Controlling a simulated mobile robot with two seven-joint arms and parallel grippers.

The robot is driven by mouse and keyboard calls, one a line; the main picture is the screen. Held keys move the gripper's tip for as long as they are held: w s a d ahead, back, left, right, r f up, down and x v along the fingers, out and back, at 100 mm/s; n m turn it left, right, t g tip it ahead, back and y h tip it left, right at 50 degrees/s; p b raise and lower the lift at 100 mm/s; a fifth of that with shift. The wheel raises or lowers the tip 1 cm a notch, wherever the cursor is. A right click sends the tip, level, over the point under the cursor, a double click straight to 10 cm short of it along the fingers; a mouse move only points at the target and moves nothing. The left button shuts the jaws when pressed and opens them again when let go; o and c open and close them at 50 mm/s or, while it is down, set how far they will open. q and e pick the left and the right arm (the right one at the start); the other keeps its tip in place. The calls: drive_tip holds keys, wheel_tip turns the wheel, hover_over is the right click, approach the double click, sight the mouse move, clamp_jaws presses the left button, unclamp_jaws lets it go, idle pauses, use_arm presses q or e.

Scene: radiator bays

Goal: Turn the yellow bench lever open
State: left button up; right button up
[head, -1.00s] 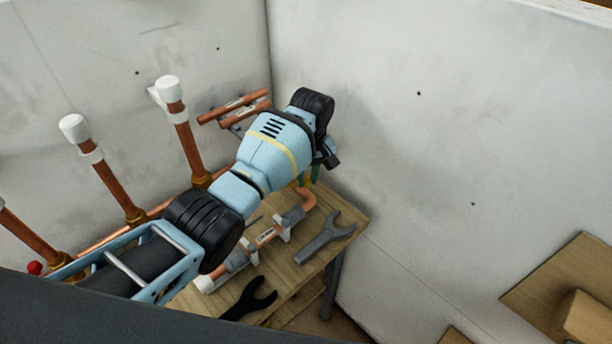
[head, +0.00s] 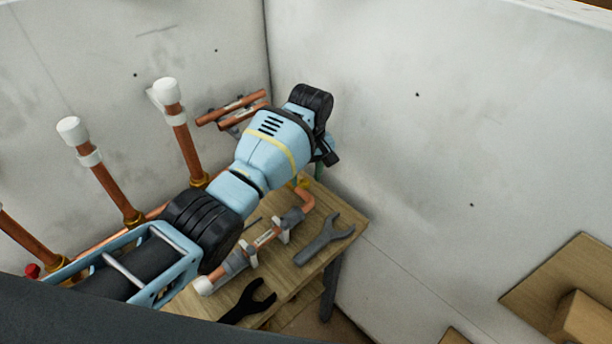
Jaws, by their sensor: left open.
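A small yellow piece, which looks like the bench lever (head: 303,182), shows at the far end of the copper pipe assembly (head: 264,238) on the wooden bench (head: 290,276). Most of it is hidden by my left arm, so I cannot tell its angle. My left gripper (head: 321,166) is open at the end of that arm, just above and right of the yellow piece. Its fingers are largely hidden, and I cannot tell whether they touch it. My right gripper is not in view.
A grey wrench (head: 325,238) and a black wrench (head: 249,302) lie on the bench. Upright copper pipes with white caps (head: 166,92) stand along the left wall. Short copper pipes (head: 232,108) are fixed near the corner. Cardboard (head: 575,300) lies at the lower right.

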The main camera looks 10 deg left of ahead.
sight(307, 180)
use_arm(q)
wheel_tip(307, 180, up, 7)
drive_tip(key=shift+w+d+f, duration=0.1)
drive_tip(key=shift+d, duration=0.05)
idle(0.6)
